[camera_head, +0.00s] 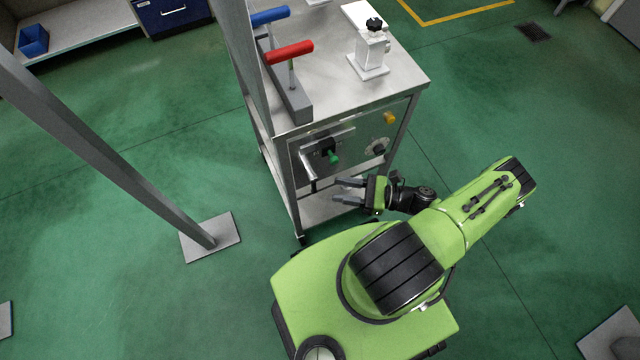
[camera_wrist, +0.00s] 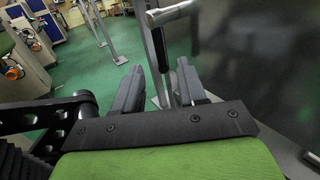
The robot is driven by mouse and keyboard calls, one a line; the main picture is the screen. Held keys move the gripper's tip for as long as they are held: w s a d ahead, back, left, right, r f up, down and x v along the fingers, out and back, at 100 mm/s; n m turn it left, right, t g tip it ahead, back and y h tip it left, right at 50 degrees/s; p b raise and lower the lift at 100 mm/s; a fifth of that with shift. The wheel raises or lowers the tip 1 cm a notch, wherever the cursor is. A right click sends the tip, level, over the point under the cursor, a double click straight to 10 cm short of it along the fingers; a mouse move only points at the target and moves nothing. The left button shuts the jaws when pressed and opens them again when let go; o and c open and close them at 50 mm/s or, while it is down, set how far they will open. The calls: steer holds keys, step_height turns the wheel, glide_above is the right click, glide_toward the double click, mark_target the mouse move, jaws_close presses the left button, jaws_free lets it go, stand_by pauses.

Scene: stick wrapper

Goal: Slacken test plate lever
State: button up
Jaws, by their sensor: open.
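A lever on the cart's front panel (camera_head: 298,165) has a silver arm (camera_head: 308,163) and a dark grip hanging down. The task's name for it cannot be confirmed. In the wrist view its silver arm (camera_wrist: 172,12) is at the top and its black grip (camera_wrist: 157,45) points down, with its lower end in line with the gap between my fingers. My gripper (camera_head: 340,191) is open and empty, just right of the grip in the head view. The wrist view shows both fingers apart (camera_wrist: 160,84); contact is not visible.
The panel also has a green knob (camera_head: 334,158), a round dial (camera_head: 377,147) and a yellow knob (camera_head: 390,118). Red (camera_head: 290,52) and blue (camera_head: 270,16) handles and a white fixture (camera_head: 370,50) stand on the cart top. A grey post (camera_head: 110,150) stands left. Green floor is open around.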

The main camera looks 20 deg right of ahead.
mark_target(312, 180)
steer(key=x, duration=0.6)
steer(key=shift+a, duration=0.25)
steer(key=shift+w, duration=0.15)
jaws_close()
